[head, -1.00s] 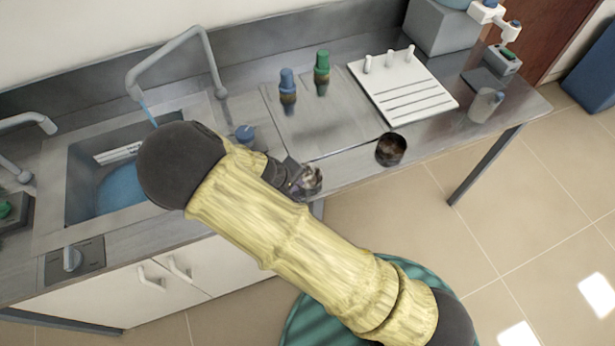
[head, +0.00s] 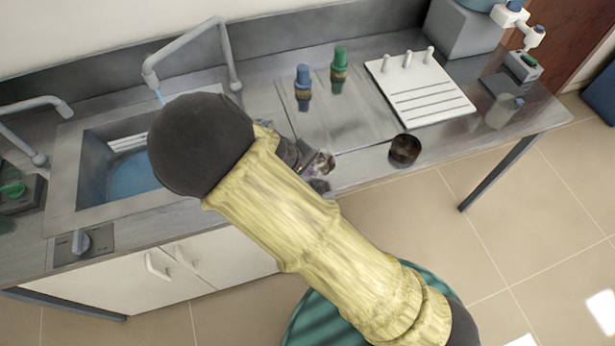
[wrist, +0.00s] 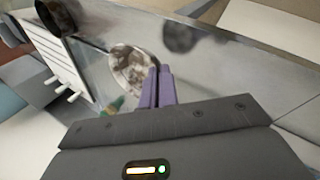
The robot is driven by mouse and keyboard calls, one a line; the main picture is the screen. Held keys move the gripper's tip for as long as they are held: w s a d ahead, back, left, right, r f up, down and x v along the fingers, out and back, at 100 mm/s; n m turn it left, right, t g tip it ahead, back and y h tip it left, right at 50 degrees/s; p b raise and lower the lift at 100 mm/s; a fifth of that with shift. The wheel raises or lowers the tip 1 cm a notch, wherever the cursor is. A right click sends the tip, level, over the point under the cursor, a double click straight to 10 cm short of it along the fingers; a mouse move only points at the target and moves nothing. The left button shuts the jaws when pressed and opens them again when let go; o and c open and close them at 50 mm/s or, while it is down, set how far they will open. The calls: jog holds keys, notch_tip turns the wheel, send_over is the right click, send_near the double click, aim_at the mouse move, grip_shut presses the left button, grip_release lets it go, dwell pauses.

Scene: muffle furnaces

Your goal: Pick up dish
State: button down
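The dish (head: 321,162) is a small round clear-looking bowl with brownish-white mottling. In the head view it is at the end of my gripper (head: 305,158), above the steel counter near its front edge, with a dark patch on the counter below it. In the wrist view the dish (wrist: 128,68) is tilted and its rim meets the purple fingertips of my gripper (wrist: 158,76). The two fingers are nearly together, shut on the rim. My arm hides part of the gripper in the head view.
A dark round cup (head: 405,150) stands right of the dish. A white rack with pegs (head: 420,90) lies behind it. Blue (head: 303,80) and green (head: 340,65) fittings stand at the back. A sink (head: 105,160) with a tap is at left. A clear beaker (head: 503,112) stands far right.

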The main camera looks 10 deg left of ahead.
jog(key=shift+r, duration=2.35)
